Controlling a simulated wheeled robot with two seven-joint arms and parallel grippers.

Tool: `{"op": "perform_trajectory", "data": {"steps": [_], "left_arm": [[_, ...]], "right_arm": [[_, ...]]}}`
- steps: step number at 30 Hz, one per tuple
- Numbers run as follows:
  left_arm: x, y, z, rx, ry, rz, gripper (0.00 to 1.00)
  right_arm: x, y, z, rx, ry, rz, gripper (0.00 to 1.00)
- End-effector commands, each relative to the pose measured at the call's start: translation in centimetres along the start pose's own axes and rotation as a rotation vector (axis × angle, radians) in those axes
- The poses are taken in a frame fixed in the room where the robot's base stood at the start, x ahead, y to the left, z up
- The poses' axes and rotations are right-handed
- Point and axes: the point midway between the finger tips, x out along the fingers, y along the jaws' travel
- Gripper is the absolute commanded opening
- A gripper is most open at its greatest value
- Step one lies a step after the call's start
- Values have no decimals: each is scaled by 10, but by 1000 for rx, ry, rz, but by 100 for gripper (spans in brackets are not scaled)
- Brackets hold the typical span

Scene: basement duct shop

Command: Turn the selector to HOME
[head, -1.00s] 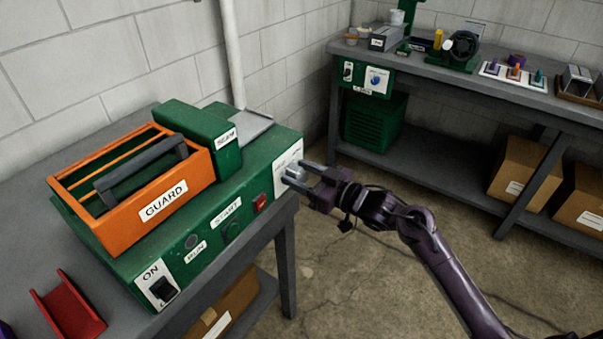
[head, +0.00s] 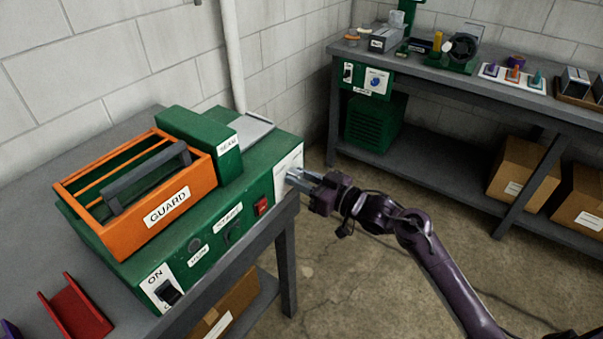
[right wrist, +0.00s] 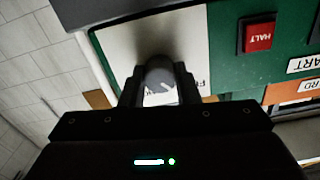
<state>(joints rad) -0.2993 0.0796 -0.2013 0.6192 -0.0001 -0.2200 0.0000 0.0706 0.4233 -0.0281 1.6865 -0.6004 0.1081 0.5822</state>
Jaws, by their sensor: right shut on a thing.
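The selector knob (right wrist: 160,76) is a grey round knob with a pale pointer mark, on a white label plate (right wrist: 125,45) at the right end of the green machine's front. My right gripper (right wrist: 158,88) is shut on the knob, one finger on each side, in the right wrist view. In the head view my right gripper (head: 301,178) reaches the same plate (head: 287,165) from the right, and its fingers hide the knob. The plate's lettering is mostly covered, so I cannot read which position the pointer faces. My left gripper is not in view.
The green machine (head: 215,258) carries an orange GUARD frame (head: 120,232), a red HALT button (head: 262,206) close left of the plate, and an ON switch (head: 169,292). A red channel piece (head: 78,312) lies at front left. A second bench (head: 450,80) stands behind; open floor lies between.

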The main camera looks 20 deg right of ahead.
Motion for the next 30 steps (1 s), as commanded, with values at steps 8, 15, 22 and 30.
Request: {"op": "perform_trajectory", "data": {"steps": [8, 15, 22, 30], "left_arm": [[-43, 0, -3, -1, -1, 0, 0], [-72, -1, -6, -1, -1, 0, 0], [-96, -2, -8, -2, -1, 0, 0], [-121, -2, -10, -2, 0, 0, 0]], "right_arm": [[0, 0, -7, 242, 0, 2, 6], [0, 0, -7, 472, 2, 2, 6], [0, 0, -6, 690, 2, 1, 6], [0, 0, -6, 945, 3, 2, 6]]}}
